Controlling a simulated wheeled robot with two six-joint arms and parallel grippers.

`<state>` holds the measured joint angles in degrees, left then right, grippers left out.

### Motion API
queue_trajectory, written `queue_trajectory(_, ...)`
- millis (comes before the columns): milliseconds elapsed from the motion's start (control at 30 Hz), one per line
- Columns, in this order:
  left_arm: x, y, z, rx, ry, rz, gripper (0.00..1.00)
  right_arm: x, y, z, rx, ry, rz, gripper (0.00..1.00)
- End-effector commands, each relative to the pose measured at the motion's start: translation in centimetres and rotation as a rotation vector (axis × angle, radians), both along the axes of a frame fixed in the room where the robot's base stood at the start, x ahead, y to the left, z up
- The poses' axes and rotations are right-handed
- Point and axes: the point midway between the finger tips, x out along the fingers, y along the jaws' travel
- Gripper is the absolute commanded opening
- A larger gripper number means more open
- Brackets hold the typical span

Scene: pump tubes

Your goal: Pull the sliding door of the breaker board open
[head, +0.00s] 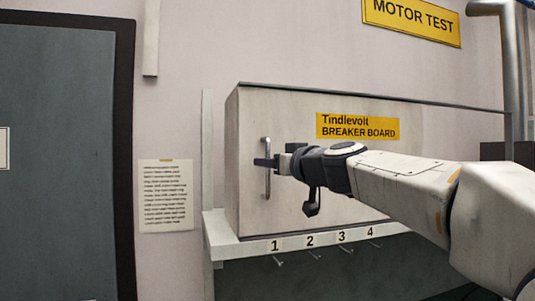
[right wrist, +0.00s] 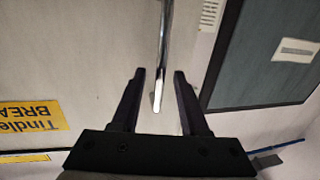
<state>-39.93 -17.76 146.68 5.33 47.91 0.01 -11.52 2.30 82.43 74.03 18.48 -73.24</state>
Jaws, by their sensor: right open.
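The breaker board (head: 375,96) is a pale box on the wall with a yellow label (head: 357,126). Its pale sliding door (head: 290,205) covers the front. A vertical metal bar handle (head: 267,185) is near the door's left edge. My right gripper (head: 264,162) reaches in from the right, at the middle of the handle. In the right wrist view my right gripper (right wrist: 160,72) is open, with the handle (right wrist: 163,40) between its two dark fingers and a gap visible on each side. Contact cannot be seen. My left gripper is not in view.
A shelf (head: 230,247) with numbered hooks runs below the box. A grey door (head: 60,160) with a dark frame and a paper notice (head: 166,196) are to the left. A yellow sign (head: 412,18) and a pipe (head: 510,70) are at upper right.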

Motion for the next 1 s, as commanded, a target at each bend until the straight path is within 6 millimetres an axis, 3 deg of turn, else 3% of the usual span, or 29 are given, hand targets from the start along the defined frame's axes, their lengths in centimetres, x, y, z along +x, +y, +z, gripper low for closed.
queue_trajectory(133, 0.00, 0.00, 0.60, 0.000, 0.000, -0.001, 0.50, 1.00, 0.55, 0.05, 0.000, 0.000, -0.001, 0.44)
queue_trajectory(433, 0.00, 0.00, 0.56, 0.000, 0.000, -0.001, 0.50, 1.14, 0.65, -0.05, 0.001, 0.000, -0.001, 0.44)
queue_trajectory(533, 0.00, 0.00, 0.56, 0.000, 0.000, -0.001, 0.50, 1.13, 0.64, -0.05, 0.000, 0.000, 0.000, 0.06)
queue_trajectory(567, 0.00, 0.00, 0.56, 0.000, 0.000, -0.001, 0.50, 1.13, 0.64, -0.05, 0.001, 0.000, 0.000, 0.00)
queue_trajectory(1000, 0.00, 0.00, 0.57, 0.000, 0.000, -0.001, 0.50, 1.11, 0.63, -0.07, 0.001, 0.000, 0.000, 0.00)
